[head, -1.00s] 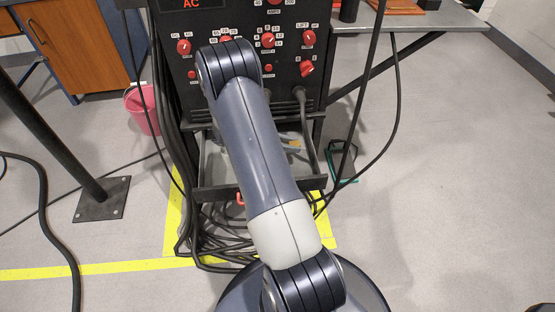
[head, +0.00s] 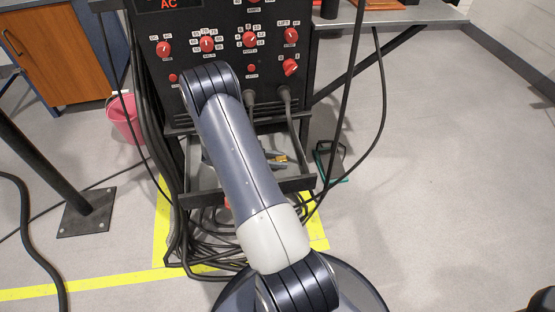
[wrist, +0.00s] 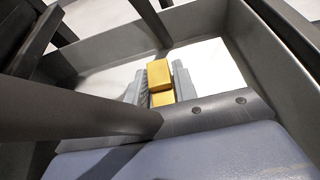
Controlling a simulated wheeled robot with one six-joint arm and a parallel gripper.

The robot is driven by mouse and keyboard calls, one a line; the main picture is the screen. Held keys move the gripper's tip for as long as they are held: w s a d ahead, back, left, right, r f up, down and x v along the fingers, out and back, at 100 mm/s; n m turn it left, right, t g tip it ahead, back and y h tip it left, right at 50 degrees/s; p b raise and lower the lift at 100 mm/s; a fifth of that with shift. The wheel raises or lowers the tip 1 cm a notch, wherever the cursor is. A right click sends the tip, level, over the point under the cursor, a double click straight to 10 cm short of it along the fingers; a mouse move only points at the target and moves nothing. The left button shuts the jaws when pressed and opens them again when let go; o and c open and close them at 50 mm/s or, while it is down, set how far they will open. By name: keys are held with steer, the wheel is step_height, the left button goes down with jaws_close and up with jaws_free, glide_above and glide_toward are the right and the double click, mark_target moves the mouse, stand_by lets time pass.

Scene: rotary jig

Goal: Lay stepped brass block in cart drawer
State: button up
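The stepped brass block (wrist: 160,72) is a gold-coloured piece with two levels. In the wrist view it sits between the two grey fingers of my gripper (wrist: 160,86), which touch its sides. The cart drawer is open, and its grey wall (wrist: 205,30) surrounds the fingers and block in the wrist view. In the head view the drawer front (head: 296,185) shows below the control panel, with my gripper (head: 278,161) and a small bit of the brass block (head: 282,158) over the drawer. My arm hides much of the drawer. I cannot tell whether the block touches the drawer floor.
The black cart panel (head: 225,60) with red knobs stands right behind the drawer. Thick cables (head: 180,215) hang and coil around the cart. A pink bucket (head: 125,120) is at left and a green-edged dark item (head: 330,162) lies at right.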

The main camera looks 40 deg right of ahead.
steer(key=o, duration=0.3)
steer(key=shift+r, duration=0.25)
steer(key=p+v, duration=0.2)
steer(key=v, duration=1)
stand_by(0.8)
